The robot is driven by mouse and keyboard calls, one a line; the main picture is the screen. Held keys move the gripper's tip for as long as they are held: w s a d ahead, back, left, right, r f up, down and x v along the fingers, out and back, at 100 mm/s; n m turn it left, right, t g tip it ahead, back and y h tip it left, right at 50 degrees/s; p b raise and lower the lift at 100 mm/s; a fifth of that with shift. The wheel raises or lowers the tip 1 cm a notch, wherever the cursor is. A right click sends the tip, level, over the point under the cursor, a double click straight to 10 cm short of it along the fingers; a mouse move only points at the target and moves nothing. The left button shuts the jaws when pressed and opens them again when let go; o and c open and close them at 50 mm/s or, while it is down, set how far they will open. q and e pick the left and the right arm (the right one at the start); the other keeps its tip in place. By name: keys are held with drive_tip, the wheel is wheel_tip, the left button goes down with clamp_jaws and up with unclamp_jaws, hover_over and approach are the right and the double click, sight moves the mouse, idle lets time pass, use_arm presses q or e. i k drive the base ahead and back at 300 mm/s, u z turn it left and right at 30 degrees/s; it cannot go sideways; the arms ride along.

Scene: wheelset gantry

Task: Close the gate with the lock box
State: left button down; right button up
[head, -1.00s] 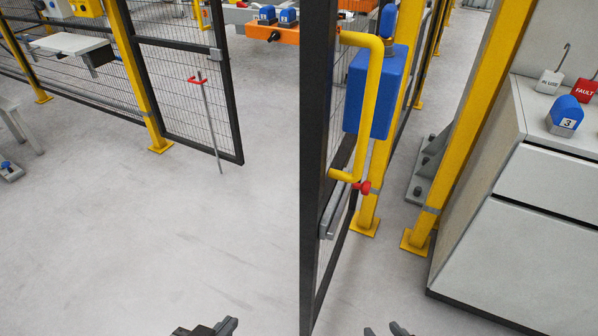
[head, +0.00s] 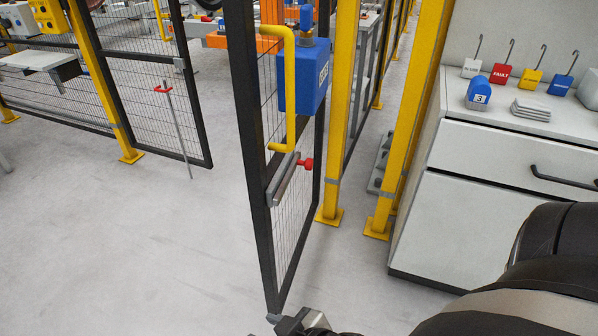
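The gate leaf (head: 258,190), a black frame with wire mesh, stands at an angle in the middle of the head view, away from the other mesh panel. It carries a yellow handle (head: 290,95), a grey bar (head: 284,180) and a red knob (head: 306,164). The blue lock box (head: 303,77) shows behind the handle, with a white label on its side. A gripper (head: 298,322), seemingly my right one, is at the bottom edge, near the leaf's lower corner in the picture. Contact and finger opening are unclear. My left gripper is out of view.
A mesh panel (head: 150,90) with a red-handled rod (head: 178,120) stands at left. Yellow posts (head: 340,120) rise beside the leaf. A white cabinet (head: 480,210) with tags and a blue block (head: 479,94) stands right. Floor at left is clear.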

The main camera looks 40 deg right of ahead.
sight(303, 65)
drive_tip(key=u, duration=0.15)
drive_tip(key=k, duration=0.3)
drive_tip(key=z, duration=1.35)
